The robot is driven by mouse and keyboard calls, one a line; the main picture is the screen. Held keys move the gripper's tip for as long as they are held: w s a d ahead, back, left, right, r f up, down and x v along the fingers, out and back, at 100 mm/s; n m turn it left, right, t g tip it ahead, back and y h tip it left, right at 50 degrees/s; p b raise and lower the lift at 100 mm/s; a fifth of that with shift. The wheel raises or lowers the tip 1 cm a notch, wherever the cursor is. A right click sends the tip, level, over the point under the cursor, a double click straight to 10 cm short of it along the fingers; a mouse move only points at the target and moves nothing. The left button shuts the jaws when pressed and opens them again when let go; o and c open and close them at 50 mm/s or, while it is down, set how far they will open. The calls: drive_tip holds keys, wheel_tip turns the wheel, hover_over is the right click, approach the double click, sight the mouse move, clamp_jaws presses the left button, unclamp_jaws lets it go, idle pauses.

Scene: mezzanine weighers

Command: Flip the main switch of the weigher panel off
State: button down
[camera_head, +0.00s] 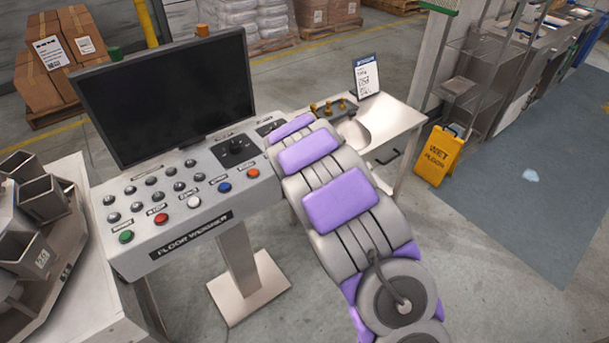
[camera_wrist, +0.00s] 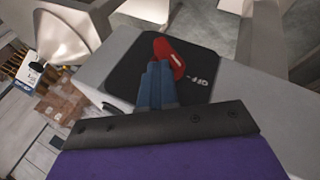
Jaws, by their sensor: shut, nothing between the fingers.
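The main switch (camera_wrist: 170,57) is a red handle with a white mark on a black plate (camera_wrist: 201,63), on the grey panel top in the wrist view. It lies slanted, from upper left to lower right. White lettering is beside it on the plate. My gripper (camera_wrist: 158,66) is shut and empty, its fingertips right at the handle's left part; I cannot tell if they touch. In the head view the weigher panel (camera_head: 190,233) stands on a post, with buttons and a black screen. There my arm covers the panel's right end, and the red handle and fingertips are hidden.
A monitor (camera_head: 168,97) rises behind the buttons. A steel table (camera_head: 392,122) with a metal scoop and a small sign stands behind my arm. A yellow wet-floor sign (camera_head: 439,155) is to the right. Metal bins (camera_head: 42,200) stand at the left. Floor is clear at the front right.

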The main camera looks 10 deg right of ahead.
drive_tip(key=shift+s+a+f+t+h+b, duration=0.2)
drive_tip(key=shift+s+a+f+h+b, duration=0.15)
drive_tip(key=shift+a, duration=0.2)
drive_tip(key=shift+s+a+f+t+h+b, duration=0.2)
drive_tip(key=shift+a+f+h, duration=0.15)
drive_tip(key=shift+a, duration=0.2)
drive_tip(key=shift+s+a+f, duration=0.1)
drive_tip(key=shift+s+f, duration=0.35)
drive_tip(key=shift+f, duration=0.1)
idle(0.3)
drive_tip(key=a+p+v, duration=0.2)
drive_tip(key=p+v, duration=0.2)
drive_tip(key=v, duration=0.8)
drive_tip(key=shift+w, duration=0.25)
drive_tip(key=shift+r, duration=0.1)
